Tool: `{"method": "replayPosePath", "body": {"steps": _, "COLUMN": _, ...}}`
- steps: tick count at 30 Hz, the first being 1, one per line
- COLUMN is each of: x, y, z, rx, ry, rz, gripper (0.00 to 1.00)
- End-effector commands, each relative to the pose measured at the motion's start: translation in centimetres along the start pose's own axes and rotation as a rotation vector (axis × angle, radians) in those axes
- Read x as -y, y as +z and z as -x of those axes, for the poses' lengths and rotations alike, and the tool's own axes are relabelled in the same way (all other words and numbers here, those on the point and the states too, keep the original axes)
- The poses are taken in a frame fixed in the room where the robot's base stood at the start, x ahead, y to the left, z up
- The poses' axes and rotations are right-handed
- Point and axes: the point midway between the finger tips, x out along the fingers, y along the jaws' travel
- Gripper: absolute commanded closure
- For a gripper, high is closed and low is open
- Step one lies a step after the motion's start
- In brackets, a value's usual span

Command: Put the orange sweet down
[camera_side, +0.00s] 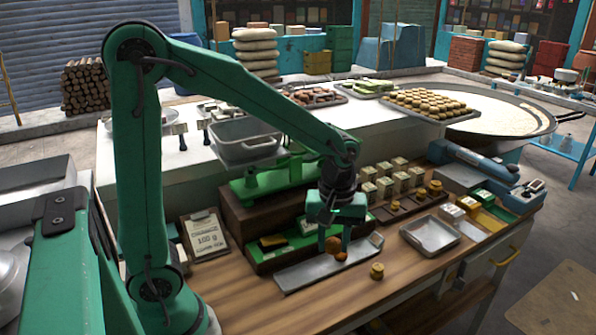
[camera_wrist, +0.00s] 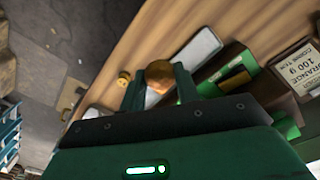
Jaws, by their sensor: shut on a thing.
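My gripper (camera_side: 334,240) is shut on the round orange sweet (camera_side: 333,245), above the front part of the long silver tray (camera_side: 300,273). The gap between sweet and tray is hard to judge.
A card reading 100 g (camera_side: 206,235) stands at left. A green balance scale (camera_side: 270,180) stands on a dark wooden box behind the tray.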

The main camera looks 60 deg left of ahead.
Motion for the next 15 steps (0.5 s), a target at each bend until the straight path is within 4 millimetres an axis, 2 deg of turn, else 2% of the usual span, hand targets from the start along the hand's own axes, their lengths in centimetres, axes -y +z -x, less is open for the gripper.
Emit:
{"method": "replayPosePath", "body": {"steps": 8, "x": 0.5, "y": -6.8, "z": 5.5, "rx": -0.003, "ry": 0.004, "rz": 0.259, "gripper": 0.9}}
{"method": "replayPosePath", "body": {"steps": 15, "x": 3.0, "y": -12.3, "z": 11.1, "rx": -0.003, "ry": 0.004, "rz": 0.5, "gripper": 0.9}}
